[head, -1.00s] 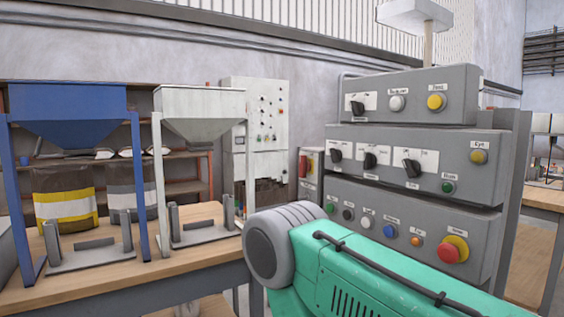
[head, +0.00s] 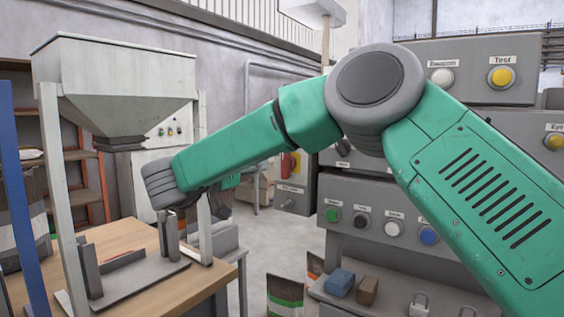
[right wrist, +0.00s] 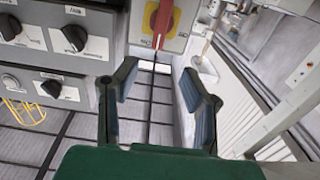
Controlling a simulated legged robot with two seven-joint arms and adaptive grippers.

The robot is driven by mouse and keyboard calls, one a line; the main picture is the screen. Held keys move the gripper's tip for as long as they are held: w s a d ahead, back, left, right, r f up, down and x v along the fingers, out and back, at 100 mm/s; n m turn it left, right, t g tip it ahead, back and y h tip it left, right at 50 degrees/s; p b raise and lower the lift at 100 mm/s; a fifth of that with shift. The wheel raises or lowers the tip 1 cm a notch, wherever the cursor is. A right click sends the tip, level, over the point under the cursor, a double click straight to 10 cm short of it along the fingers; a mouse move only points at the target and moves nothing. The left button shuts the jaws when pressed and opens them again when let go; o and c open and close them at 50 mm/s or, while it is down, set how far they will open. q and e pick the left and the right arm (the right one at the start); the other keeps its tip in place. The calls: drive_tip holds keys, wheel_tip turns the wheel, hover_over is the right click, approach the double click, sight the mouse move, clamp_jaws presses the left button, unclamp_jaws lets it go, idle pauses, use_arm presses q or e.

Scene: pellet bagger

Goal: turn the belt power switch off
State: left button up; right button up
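A rotary switch with a red handle on a yellow plate (head: 291,162) sits on a small grey box left of the control panels, partly behind my right arm in the head view. I take it for the belt power switch; its label is too small to read. In the right wrist view the red handle (right wrist: 162,22) points roughly up and down at the top, ahead of my fingers. My right gripper (right wrist: 160,72) is open and empty, apart from the switch. In the head view it is mostly hidden behind my forearm. My left gripper is not in view.
Grey panels (head: 366,188) with knobs and buttons stand at the right. Black rotary knobs (right wrist: 74,38) are left of my fingers in the wrist view. A hopper stand (head: 115,85) is on the wooden table (head: 190,288) at left. Blue and brown blocks lie on a low shelf.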

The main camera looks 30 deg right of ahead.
sight(286, 163)
drive_tip(key=shift+b+x, duration=0.9)
drive_tip(key=shift+x, duration=5.95)
